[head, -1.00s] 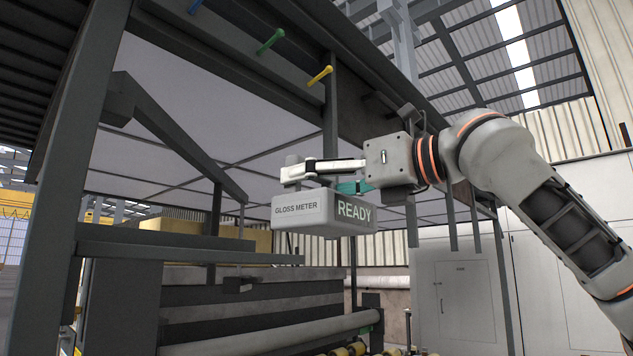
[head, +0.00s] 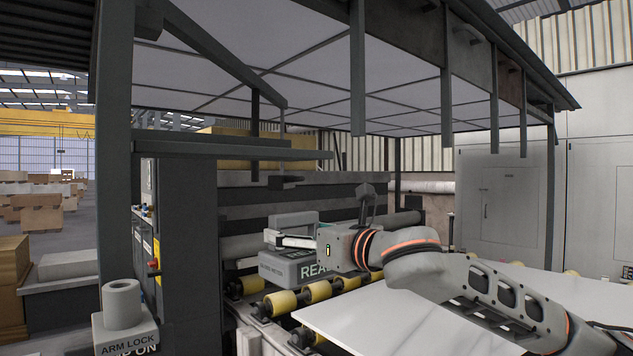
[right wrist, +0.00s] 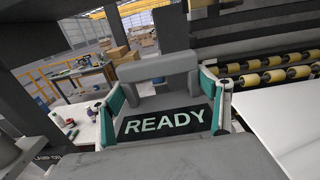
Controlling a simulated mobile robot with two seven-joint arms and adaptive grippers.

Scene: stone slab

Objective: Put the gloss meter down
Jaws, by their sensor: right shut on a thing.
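The gloss meter (head: 285,268) is a grey box with a handle on top and a dark READY display. My right gripper (head: 287,240) is shut on its handle, left of the white slab's near end in the head view. In the right wrist view the gloss meter (right wrist: 165,123) lies between the teal-padded fingers of my right gripper (right wrist: 160,80), with its handle across the top. In the head view my arm and gripper hide part of its label and right side. I cannot tell whether its underside touches anything. My left gripper is not in view.
A white stone slab (head: 375,318) lies on the right, beside yellow rollers (head: 281,301). A grey block marked ARM LOCK (head: 125,332) stands at lower left. Dark posts and an overhead frame surround the line. The right wrist view shows a cluttered bench (right wrist: 85,79).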

